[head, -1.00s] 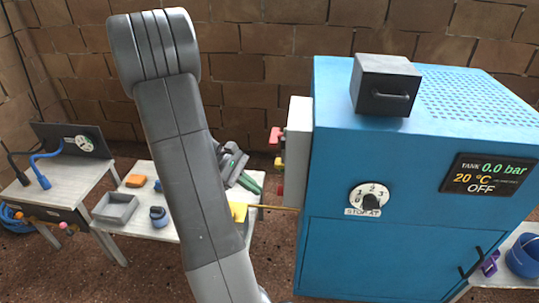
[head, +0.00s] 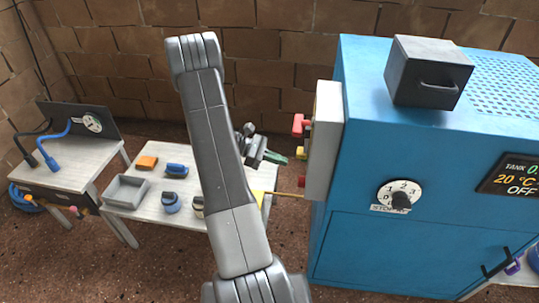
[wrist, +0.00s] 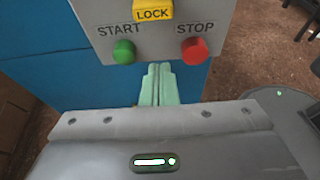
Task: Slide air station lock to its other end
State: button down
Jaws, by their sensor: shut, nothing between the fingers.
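The air station (head: 400,240) is a big blue cabinet. A light grey control panel (head: 325,140) is on its left side. In the wrist view the lock is a yellow block marked LOCK (wrist: 153,11), cut by the top edge, so its track is out of view there. It also shows as a small yellow piece in the head view (head: 305,151). A green START button (wrist: 124,52) and a red STOP button (wrist: 195,51) sit below it. My gripper (wrist: 158,70) is shut and empty, its pale green fingertips below the lock in the picture, between the buttons.
A red lever (head: 300,125) sticks out of the panel's upper part. A table (head: 120,205) with a grey tray (head: 127,191) and small parts stands at left. A dark box (head: 425,75) sits on top.

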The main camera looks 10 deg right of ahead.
jog(key=d+r, duration=0.1)
jog(key=d, duration=0.1)
jog(key=s+d+r, duration=0.1)
jog(key=d, duration=0.1)
jog(key=shift+s+r, duration=0.1)
jog(key=shift+r, duration=0.2)
